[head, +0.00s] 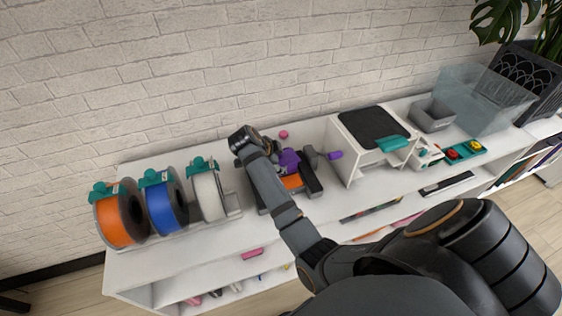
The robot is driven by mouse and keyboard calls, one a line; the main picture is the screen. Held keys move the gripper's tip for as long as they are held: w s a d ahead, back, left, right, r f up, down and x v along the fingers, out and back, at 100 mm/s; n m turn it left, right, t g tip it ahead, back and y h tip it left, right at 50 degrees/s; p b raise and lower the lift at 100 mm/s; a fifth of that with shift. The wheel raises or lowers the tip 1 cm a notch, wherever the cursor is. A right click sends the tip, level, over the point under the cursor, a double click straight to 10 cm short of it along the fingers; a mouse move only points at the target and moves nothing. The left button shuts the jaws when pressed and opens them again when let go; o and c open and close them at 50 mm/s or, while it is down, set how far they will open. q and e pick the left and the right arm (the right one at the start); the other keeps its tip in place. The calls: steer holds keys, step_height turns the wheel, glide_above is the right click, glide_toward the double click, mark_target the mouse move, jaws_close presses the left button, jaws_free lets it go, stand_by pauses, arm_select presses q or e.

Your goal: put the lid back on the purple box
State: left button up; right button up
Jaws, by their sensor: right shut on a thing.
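My right gripper (280,158) is beyond the bend of my right wrist, partly hidden by my own forearm. It is shut on a purple piece (290,160) over a dark item with an orange middle (292,182) on the white shelf top. The view is too small to tell whether this purple piece is the lid or part of the box, or whether it touches what is below. A smaller purple item (335,155) shows just right of it, near the white printer-like stand. My left gripper is not in view.
Orange (115,219), blue (160,208) and white (208,194) spools stand at left. A white stand with a dark top (372,127) is right of the gripper. Further right are a grey bin (431,114) and a clear box (481,98). A pink ball (284,134) lies near the wall.

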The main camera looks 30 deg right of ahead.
steer(key=shift+s+a+f, duration=0.15)
steer(key=shift+a+f, duration=0.05)
steer(key=shift+f, duration=0.45)
steer(key=o, duration=1.3)
steer(key=shift+w+d+f, duration=0.2)
steer(key=shift+w+f, duration=0.05)
steer(key=shift+w, duration=0.15)
steer(key=shift+o, duration=0.3)
steer(key=shift+w, duration=0.15)
steer(key=shift+r, duration=0.25)
steer(key=o, duration=0.3)
steer(key=shift+d, duration=0.1)
steer(key=shift+r, duration=0.15)
